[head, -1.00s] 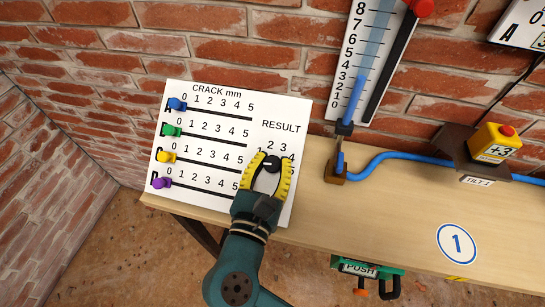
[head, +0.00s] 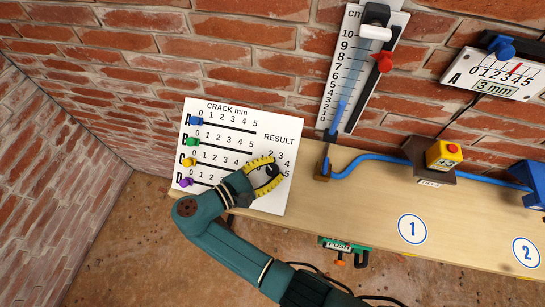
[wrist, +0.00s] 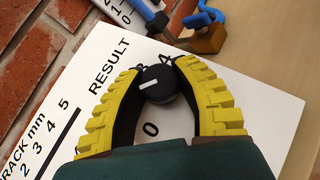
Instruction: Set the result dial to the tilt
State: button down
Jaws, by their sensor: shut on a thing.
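The result dial is a round black knob (head: 272,171) with a white mark, on the right of the white CRACK mm board (head: 240,200), under the word RESULT. My gripper (head: 276,170) has its yellow fingers shut on the knob's two sides. The wrist view shows the knob (wrist: 158,88) between the fingertips, its white mark facing the camera. The fingers cover part of the printed number ring; a 4 and a 0 show there.
A blue hose (head: 385,160) runs along the bench to the water gauge (head: 355,75) on the wall. A display marked A (head: 497,75) reads 3 mm. Coloured sliders (head: 192,142) line the board's left. A green PUSH handle (head: 345,248) hangs below the bench edge.

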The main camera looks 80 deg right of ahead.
jog(key=r+m+y+p, duration=0.1)
jog(key=p, duration=0.1)
jog(key=m+g+y+p, duration=0.1)
jog(key=p, duration=0.1)
jog(key=shift+w+r+m, duration=0.1)
jog(key=shift+r+m, duration=0.25)
jog(key=shift+m, duration=0.05)
jog(key=m+y+p, duration=0.2)
jog(key=p, duration=0.1)
jog(key=shift+f+g, duration=0.15)
jog(key=shift+g, duration=0.15)
jog(key=m+y, duration=0.1)
jog(key=m+y+p, duration=0.1)
jog(key=m+y, duration=0.1)
jog(key=m, duration=0.1)
jog(key=shift+f+y+p, duration=0.3)
jog(key=shift+y+p, duration=0.05)
jog(key=shift+y, duration=0.05)
jog(key=m+t+y+p, duration=0.1)
jog(key=m+t+y, duration=0.1)
jog(key=m+y, duration=0.2)
jog(key=shift+f+m+t+p, duration=0.1)
jog(key=shift+m+t+p, duration=0.2)
jog(key=shift+t+p, duration=0.1)
jog(key=c, duration=0.8)
grip_release()
jog(key=shift+f, duration=0.1)
jog(key=shift+o, duration=0.7)
jog(key=shift+f+y, duration=0.1)
jog(key=shift+y, duration=0.2)
